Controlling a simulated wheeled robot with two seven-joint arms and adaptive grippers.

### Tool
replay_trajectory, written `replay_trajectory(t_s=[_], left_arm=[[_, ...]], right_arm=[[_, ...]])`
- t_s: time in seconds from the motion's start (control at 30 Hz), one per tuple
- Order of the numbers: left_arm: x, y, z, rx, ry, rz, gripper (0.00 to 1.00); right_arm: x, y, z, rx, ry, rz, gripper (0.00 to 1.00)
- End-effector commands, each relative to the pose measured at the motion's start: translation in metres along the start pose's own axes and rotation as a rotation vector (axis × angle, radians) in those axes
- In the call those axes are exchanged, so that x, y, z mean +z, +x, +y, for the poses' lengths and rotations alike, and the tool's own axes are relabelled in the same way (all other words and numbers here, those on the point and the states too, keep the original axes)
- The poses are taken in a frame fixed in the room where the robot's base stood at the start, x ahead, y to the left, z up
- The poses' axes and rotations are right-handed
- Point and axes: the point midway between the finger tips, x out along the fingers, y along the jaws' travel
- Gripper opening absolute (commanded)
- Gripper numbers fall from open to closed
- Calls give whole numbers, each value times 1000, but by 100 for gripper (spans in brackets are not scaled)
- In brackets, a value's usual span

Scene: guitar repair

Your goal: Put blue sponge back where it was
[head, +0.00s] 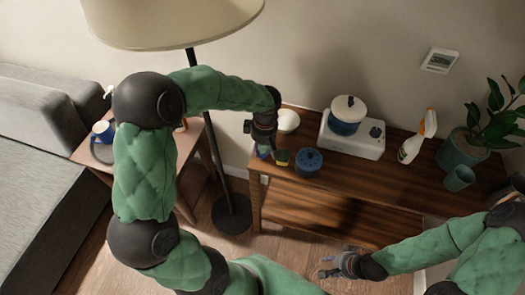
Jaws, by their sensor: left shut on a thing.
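My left gripper (264,148) points down over the left end of the wooden sideboard (390,190). It is shut on a small bluish thing (262,153), which looks like the blue sponge; the fingers hide part of it. I cannot tell whether it touches the sideboard top. A yellow and green sponge (282,158) is just right of the fingers. My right gripper (326,266) is low in front of the sideboard, near the floor in the picture, and looks open and empty.
A white cooker (352,142) bears another pot (347,115). A spray bottle (418,136), green cup (459,178) and plant (466,148) stand further right. A floor lamp (212,150) stands left.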

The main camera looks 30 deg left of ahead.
Motion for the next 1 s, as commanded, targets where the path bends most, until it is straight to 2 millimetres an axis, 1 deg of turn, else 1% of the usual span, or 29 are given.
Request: replay_trajectory(t_s=[0.03, 0.1, 0.33, 0.43, 0.47, 0.5, 0.53, 0.57, 0.87, 0.97, 1.0], left_arm=[[1, 10, 0, -1, 0, -1, 7], [1, 14, 0, -1, 1, -1, 7], [1, 13, 0, 1, 0, -1, 7], [2, 16, 0, 1, 0, -1, 7], [2, 16, 0, 1, 0, -1, 41], [2, 15, 0, 1, 0, -1, 52], [2, 15, 0, 1, 0, -1, 61], [2, 15, 0, 1, 0, -1, 62], [1, 15, 0, 1, 0, -1, 62], [1, 11, 0, 1, 0, -1, 62], [1, 7, 0, 2, 0, 0, 62]], right_arm=[[0, 5, 2, 0, 0, 0, 40], [0, 6, 2, 0, 0, 0, 40], [0, 5, 2, 0, 0, 0, 40], [0, 7, 2, 0, 0, 0, 40], [0, 7, 3, 0, 0, 0, 40], [0, 7, 2, 0, 0, 0, 40], [0, 7, 2, 0, 0, 0, 40], [0, 6, 2, 0, 0, 0, 40], [0, 6, 2, 0, 0, 0, 40], [0, 3, 1, 0, 0, 0, 40], [0, 2, 1, 0, 0, 0, 40]])
